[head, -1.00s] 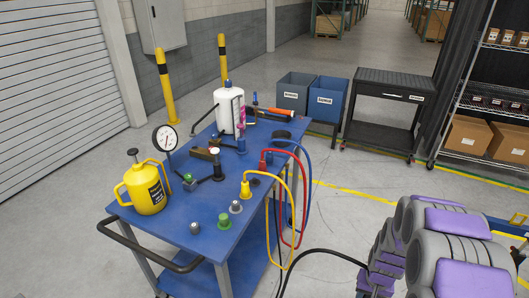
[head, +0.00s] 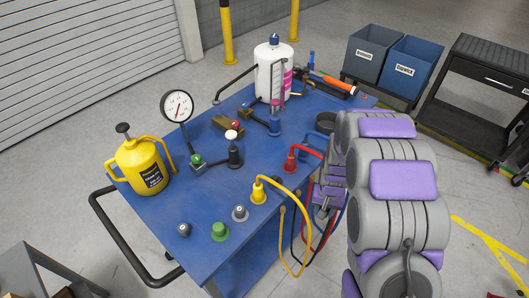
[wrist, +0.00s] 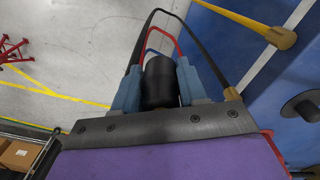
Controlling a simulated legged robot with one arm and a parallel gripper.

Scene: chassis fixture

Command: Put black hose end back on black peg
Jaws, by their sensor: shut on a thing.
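My gripper (wrist: 158,92) is shut on the black hose end (wrist: 160,80), a dark cylinder between its blue-grey fingers in the wrist view. In the head view my gripper (head: 323,200) is beside the right edge of the blue cart, mostly covered by my arm, and the hose end cannot be made out there. A dark round piece with a raised middle (wrist: 302,105) stands on the blue surface at the right of the wrist view, apart from the hose end; it may be the black peg.
The yellow hose end (head: 258,191) and red hose end (head: 291,160) are on the blue cart top (head: 205,205), their hoses looping over its right edge. Green (head: 219,231) and grey (head: 240,213) fittings, a gauge (head: 177,106) and a yellow jug (head: 143,168) stand around.

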